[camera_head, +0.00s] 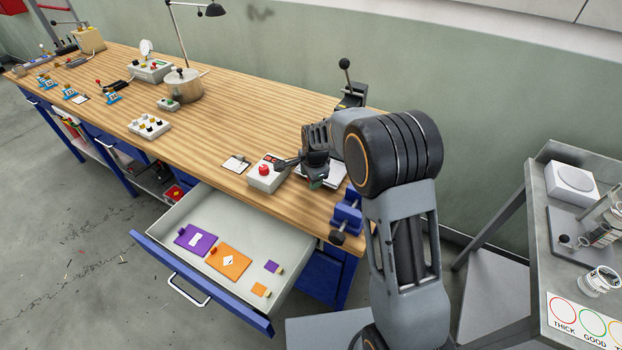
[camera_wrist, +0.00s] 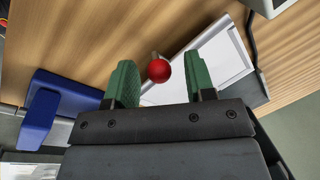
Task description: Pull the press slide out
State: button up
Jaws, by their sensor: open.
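The press slide (camera_wrist: 212,62) looks like a pale grey flat tray in the wrist view, with a red ball knob (camera_wrist: 158,70) at its near end. My gripper (camera_wrist: 158,80) is open, its green fingertips on either side of the knob in the picture. I cannot tell whether they touch it or how far above it they are. In the head view my gripper (camera_head: 316,181) is low over the bench's right end and hides the knob and part of the slide (camera_head: 333,172). The press (camera_head: 351,94), with a black ball-topped lever, stands behind, partly hidden by my arm.
A blue vise (camera_head: 347,214) sits close by at the bench edge; its blue body shows in the wrist view (camera_wrist: 52,112). A white box with a red button (camera_head: 266,174) is left of my gripper. An open drawer (camera_head: 158,222) juts out in front. A grey side table (camera_head: 542,210) stands right.

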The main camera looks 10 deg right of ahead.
notch_tip(320, 180, up, 12)
jog(key=s, duration=0.2)
jog(key=shift+s+d+r+b, duration=0.2)
jog(key=shift+d+r+b, duration=0.05)
jog(key=shift+d+b, duration=0.2)
jog(key=s+d+n+t, duration=0.1)
jog(key=s+d+n, duration=0.3)
jog(key=s+n, duration=0.3)
jog(key=s+d+r+n+t, duration=0.1)
jog(key=s+d+n, duration=0.2)
jog(key=s+n, duration=0.4)
jog(key=shift+s+d+h, duration=0.4)
jog(key=shift+s, duration=3.9)
